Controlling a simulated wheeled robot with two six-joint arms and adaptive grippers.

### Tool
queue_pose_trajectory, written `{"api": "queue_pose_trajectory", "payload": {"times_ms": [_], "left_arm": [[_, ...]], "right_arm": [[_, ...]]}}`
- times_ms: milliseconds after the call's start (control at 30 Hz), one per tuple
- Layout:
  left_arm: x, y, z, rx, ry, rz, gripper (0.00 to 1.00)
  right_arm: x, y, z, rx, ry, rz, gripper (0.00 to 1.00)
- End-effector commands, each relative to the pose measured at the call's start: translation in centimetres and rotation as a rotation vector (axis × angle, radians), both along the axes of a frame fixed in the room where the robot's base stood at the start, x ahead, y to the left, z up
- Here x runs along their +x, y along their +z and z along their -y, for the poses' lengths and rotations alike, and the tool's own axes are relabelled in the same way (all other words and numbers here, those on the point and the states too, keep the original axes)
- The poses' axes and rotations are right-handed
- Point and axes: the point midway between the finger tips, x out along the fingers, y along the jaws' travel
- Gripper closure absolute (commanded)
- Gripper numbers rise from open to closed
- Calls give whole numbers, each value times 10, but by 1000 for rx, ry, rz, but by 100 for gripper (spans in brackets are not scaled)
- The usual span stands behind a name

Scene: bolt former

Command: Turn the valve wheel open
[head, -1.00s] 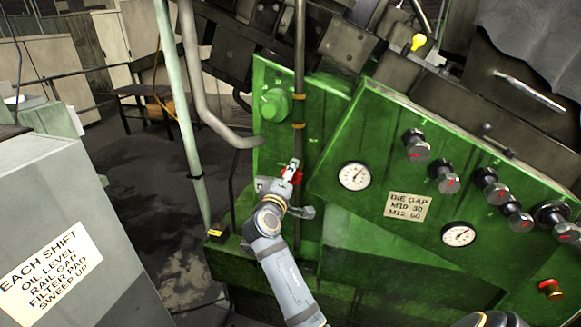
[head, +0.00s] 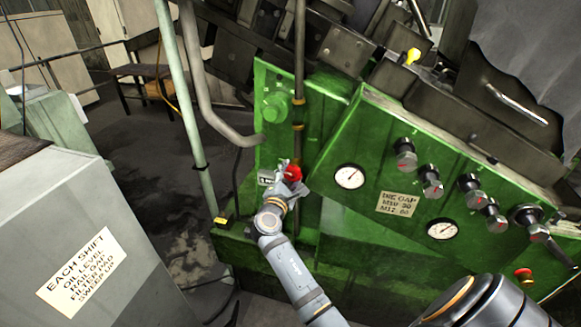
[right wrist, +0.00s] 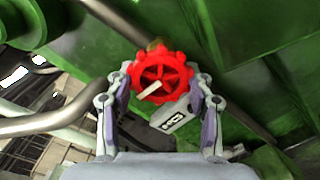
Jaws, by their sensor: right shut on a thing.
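The valve wheel (head: 293,173) is a small red handwheel on the green machine's front, left of the gauges. In the right wrist view the wheel (right wrist: 160,72) faces me, with spokes and a pale bar across its middle. My right gripper (head: 284,179) is at the wheel; in the right wrist view its two fingers (right wrist: 162,88) stand on either side of the rim, shut on it. A small white tag with dark marks (right wrist: 168,121) shows just below the wheel. My left gripper is not in view.
Dark vertical pipe (head: 299,60) runs above the wheel. Gauges (head: 348,177) and several black knobs (head: 405,153) are to the right. A grey cabinet (head: 110,215) stands at left, with open floor between.

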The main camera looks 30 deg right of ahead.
Motion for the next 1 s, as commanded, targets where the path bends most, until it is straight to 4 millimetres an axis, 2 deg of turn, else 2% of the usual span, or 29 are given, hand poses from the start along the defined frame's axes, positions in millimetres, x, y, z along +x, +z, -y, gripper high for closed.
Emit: {"api": "queue_pose_trajectory", "payload": {"times_ms": [33, 500, 1000], "left_arm": [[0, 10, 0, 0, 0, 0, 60], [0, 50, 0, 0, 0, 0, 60], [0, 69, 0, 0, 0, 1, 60]], "right_arm": [[0, 3, 0, -27, 1, -38, 79], [-2, 0, 1, -300, 2, -358, 79], [-3, -4, 2, -455, 1, -538, 79]]}}
